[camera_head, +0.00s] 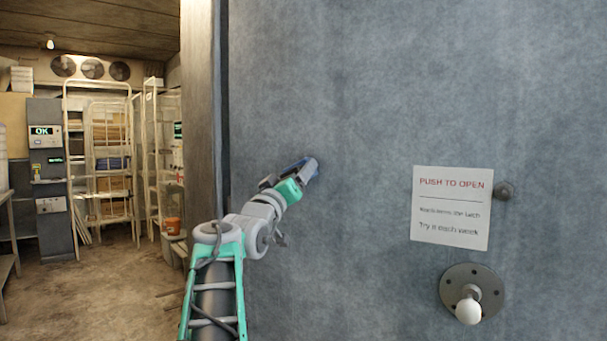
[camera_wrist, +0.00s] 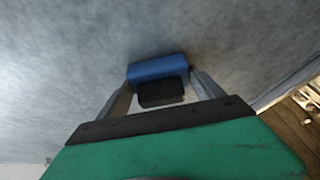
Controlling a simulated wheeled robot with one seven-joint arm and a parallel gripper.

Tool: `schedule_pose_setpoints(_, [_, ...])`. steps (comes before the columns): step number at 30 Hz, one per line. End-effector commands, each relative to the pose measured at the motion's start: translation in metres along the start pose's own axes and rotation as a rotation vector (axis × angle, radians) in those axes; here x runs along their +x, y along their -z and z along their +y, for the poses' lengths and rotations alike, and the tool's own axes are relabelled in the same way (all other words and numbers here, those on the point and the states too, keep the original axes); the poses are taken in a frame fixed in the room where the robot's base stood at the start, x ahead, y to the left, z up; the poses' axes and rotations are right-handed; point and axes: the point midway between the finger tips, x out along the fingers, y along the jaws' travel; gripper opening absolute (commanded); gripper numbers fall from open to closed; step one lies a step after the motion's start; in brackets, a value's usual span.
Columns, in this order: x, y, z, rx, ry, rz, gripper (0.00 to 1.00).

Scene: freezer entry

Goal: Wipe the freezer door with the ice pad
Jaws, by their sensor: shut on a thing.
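The freezer door (camera_head: 370,110) is a large blue-grey, mottled panel that fills the right of the head view. It also fills most of the wrist view (camera_wrist: 60,70). My gripper (camera_head: 308,170) is at the left part of the door, with its fingers toward the surface. In the wrist view the gripper (camera_wrist: 160,92) is shut on the ice pad (camera_wrist: 156,68), a blue block with a black grip part (camera_wrist: 163,93) between the fingers. The blue face appears to be against the door or very close; contact cannot be told for sure. In the head view only a blue edge shows.
A round plate with a white push knob (camera_head: 468,309) sticks out below. Wire racks (camera_head: 103,150) stand at the left. The floor (camera_head: 100,285) there has clear room.

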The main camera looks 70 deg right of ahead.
Motion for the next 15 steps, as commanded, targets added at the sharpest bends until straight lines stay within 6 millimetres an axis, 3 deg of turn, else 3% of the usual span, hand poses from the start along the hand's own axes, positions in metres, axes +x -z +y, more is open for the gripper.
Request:
schedule_pose_setpoints(9, [0.001,0.0,-0.004,-0.001,0.001,-0.003,0.44])
schedule_pose_setpoints(15, [-0.018,0.006,-0.006,0.002,0.001,0.0,0.44])
